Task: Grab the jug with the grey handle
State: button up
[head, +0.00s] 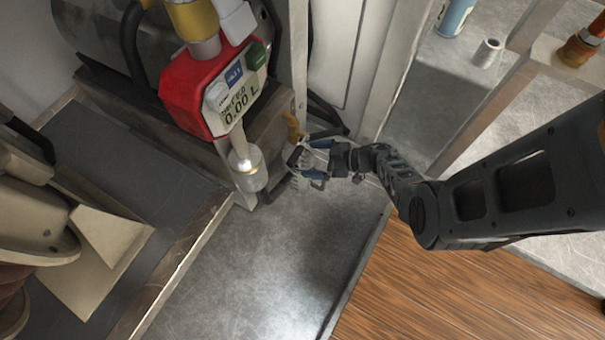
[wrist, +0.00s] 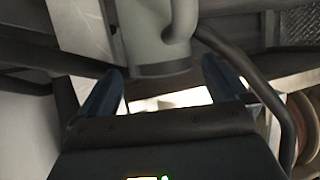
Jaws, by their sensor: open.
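My gripper (head: 306,160) is open, with two blue fingers, just right of a pale translucent container (head: 248,172) under the red meter in the head view. In the wrist view my gripper (wrist: 162,85) has its fingers spread either side of the lower end of a grey round body (wrist: 140,35). A curved grey handle (wrist: 184,18) joins that body at its right side. This looks like the jug, but its top is cut off. I cannot tell whether the fingers touch it. In the head view the area around the fingertips is cluttered and the handle is unclear.
The red meter (head: 190,98) with a display reading 0.00 L hangs just above and left of my gripper. A yellow part (head: 292,127) sits close above the fingers. Bare grey metal floor (head: 290,255) lies below. A blue-and-white can (head: 453,15) stands at the upper right.

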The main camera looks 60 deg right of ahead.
aim_at(302, 159)
jog(key=b+x, duration=0.2)
jog(key=x, duration=0.2)
jog(key=shift+w+f+b, duration=0.2)
jog(key=shift+w+b, duration=0.05)
jog(key=shift+b, duration=0.15)
jog(key=c, duration=1.5)
jog(key=shift+c, duration=0.8)
jog(key=shift+r, duration=0.15)
